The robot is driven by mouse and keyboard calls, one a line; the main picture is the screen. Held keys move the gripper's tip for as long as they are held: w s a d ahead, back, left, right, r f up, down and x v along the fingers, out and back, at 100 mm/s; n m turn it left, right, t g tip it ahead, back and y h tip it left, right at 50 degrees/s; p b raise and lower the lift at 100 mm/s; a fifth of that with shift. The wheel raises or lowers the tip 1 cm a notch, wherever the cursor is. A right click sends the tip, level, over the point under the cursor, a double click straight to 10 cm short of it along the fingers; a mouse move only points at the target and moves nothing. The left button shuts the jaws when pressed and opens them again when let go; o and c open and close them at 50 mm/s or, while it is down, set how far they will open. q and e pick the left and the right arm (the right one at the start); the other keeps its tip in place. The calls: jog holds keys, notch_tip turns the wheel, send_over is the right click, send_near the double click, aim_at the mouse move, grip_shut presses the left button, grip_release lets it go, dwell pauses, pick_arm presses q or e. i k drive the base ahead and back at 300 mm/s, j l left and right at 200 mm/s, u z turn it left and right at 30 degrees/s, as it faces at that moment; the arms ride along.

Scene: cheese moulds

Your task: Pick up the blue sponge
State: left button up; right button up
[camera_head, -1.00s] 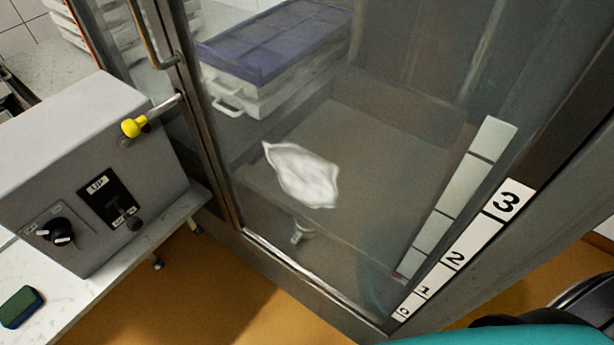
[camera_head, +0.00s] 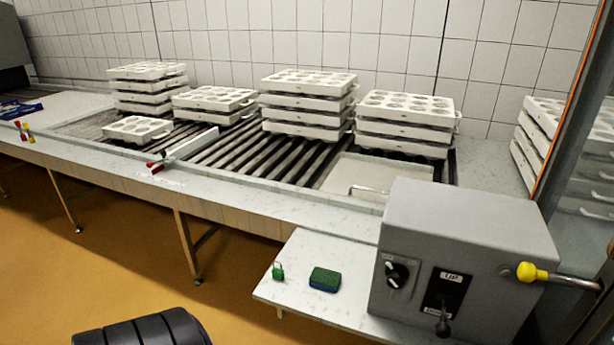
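The sponge (camera_head: 325,279) is blue on its lower side with a green top. It lies flat on a small light side table (camera_head: 309,301), to the left of the grey control box. Neither gripper shows in the head view. A black ribbed rounded part at the bottom left edge may be mine, but I cannot tell.
A green padlock-like item (camera_head: 278,271) stands left of the sponge. The grey control box (camera_head: 469,238) with knobs stands right of it. Behind are a roller conveyor (camera_head: 245,150) and stacks of white moulds (camera_head: 308,86). Orange floor is open at the left.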

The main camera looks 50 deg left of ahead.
aim_at(327, 280)
jog(key=u, duration=1.5)
jog(key=z, duration=0.2)
